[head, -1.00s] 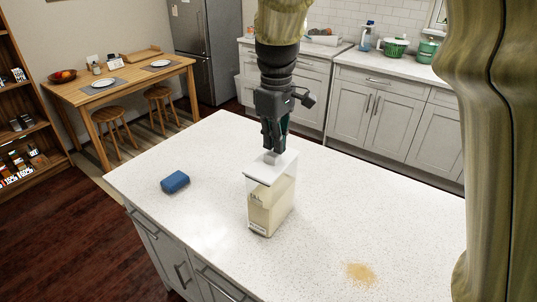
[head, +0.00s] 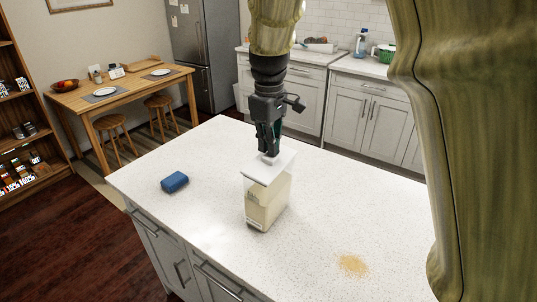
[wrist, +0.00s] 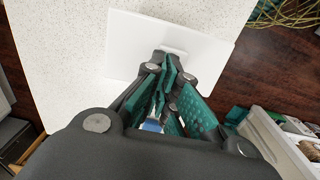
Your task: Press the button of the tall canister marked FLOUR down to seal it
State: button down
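The tall clear canister (head: 257,207) stands upright on the white island top in the head view, part-filled with pale powder. Its label is too small to read. Its white square lid (head: 259,172) carries a raised white button (head: 268,157), which also shows in the wrist view (wrist: 174,49). My gripper (head: 269,153) points down over the lid with its fingertips at the button. In the wrist view its fingers (wrist: 169,62) are drawn together with nothing held between them. Whether the tips touch the button, and how far down it sits, I cannot tell.
A blue sponge (head: 175,182) lies left of the canister on the island top (head: 215,235). A patch of tan powder (head: 353,265) is spilled at the front right. The counter around the canister is otherwise clear.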

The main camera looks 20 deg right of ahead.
jog(key=shift+w+f, duration=1.05)
jog(key=shift+w, duration=0.05)
jog(key=shift+s+r, duration=0.2)
jog(key=shift+s, duration=0.55)
jog(key=shift+f, duration=0.1)
jog(key=shift+w+a+f, duration=0.1)
jog(key=shift+w+f, duration=0.2)
jog(key=shift+w, duration=0.1)
jog(key=shift+s+r+p, duration=0.2)
jog(key=shift+r+p, duration=0.35)
jog(key=shift+r, duration=0.25)
jog(key=shift+w+r+p, duration=0.1)
jog(key=shift+r+p, duration=0.6)
jog(key=shift+r, duration=0.05)
jog(key=shift+r+p, duration=2.15)
jog(key=shift+r, duration=0.25)
jog(key=shift+f, duration=0.15)
